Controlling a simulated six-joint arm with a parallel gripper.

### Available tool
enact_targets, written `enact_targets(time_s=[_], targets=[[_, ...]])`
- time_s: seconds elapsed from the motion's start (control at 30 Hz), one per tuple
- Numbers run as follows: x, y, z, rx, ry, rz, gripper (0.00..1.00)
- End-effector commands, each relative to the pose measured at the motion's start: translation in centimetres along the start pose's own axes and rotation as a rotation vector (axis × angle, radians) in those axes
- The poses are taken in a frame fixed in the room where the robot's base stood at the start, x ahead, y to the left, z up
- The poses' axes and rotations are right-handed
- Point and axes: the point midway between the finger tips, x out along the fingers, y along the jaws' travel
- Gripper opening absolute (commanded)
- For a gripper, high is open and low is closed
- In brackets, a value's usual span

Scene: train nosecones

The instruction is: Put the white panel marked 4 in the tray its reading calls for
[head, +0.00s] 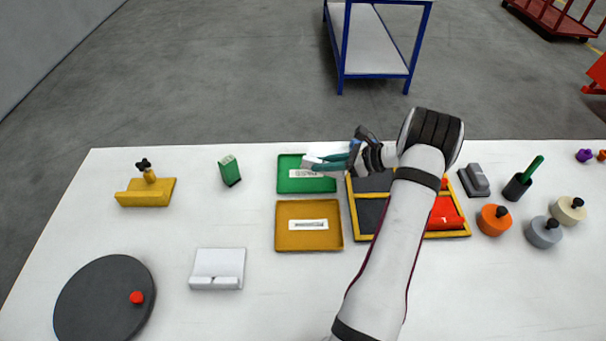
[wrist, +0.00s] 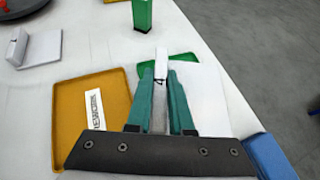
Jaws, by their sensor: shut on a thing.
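My gripper (head: 340,160) has teal fingers and is shut on the white panel (head: 322,150). In the wrist view the panel (wrist: 162,62) stands up between the fingers (wrist: 160,95), with a dark "4" on its narrow edge. The panel is over the back part of the green tray (head: 288,184); I cannot tell whether it touches it. The green tray also shows behind the fingers in the wrist view (wrist: 185,58), mostly covered. The ochre tray (head: 288,240) lies in front of the green one, empty but for its label.
A yellow-rimmed divided box (head: 357,235) with red pieces stands right of the trays, partly under my arm. A green block (head: 230,171), yellow fixture (head: 146,192), white stand (head: 216,268) and dark disc (head: 95,305) stand left. Several knobbed round pieces lie right.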

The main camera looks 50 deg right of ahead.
Motion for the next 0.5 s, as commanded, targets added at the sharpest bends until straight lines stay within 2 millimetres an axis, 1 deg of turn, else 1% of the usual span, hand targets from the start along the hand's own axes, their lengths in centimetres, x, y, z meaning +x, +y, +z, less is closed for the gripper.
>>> enact_targets(time_s=[0.03, 0.1, 0.2, 0.3, 0.4, 0.5], targets=[[1.9, 0.0, -0.1, -0.001, -0.001, 0.005, 0.0], [4.2, -0.2, -0.1, -0.002, -0.001, 0.004, 0.0], [6.4, -0.5, -0.2, -0.001, -0.001, 0.001, 0.0], [7.6, -0.6, -0.6, 0.001, -0.001, 0.0, 0.0], [8.7, -0.5, -2.4, 0.003, 0.0, 0.0, 0.0], [9.3, -0.6, -3.6, 0.001, -0.001, -0.002, 0.0]])
